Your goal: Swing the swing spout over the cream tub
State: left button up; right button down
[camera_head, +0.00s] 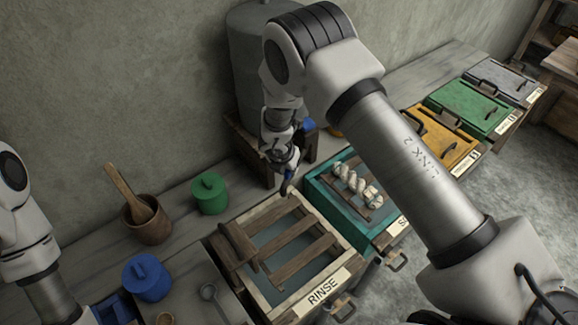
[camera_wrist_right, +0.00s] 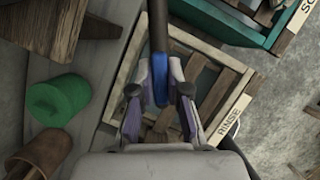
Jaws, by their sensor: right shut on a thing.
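The cream tub (camera_head: 333,290), a pale wooden frame labelled RINSE with slats across water, stands at centre front. It also shows below my right gripper in the right wrist view (camera_wrist_right: 130,72). The swing spout is a dark pipe (camera_wrist_right: 158,28) coming in from the top of the right wrist view, with a blue grip (camera_wrist_right: 160,82). My right gripper (camera_wrist_right: 160,98) is shut on this blue grip. In the head view my right gripper (camera_head: 288,180) is near the tub's back edge, and my arm hides most of the spout. My left gripper is out of the picture.
The grey tank (camera_head: 245,60) stands on a wooden stand behind. The teal tub (camera_head: 318,200), holding a twisted pale skein (camera_head: 357,185), is right of the cream tub. Green (camera_head: 209,193) and blue (camera_head: 147,278) pots and a wooden pot (camera_head: 148,228) stand left.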

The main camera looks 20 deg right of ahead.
jog(key=shift+w+r, duration=0.1)
jog(key=c, duration=1.3)
grip_release()
jog(key=shift+o, duration=0.8)
jog(key=shift+w, duration=0.15)
jog(key=v, duration=1.1)
jog(key=shift+r, duration=0.35)
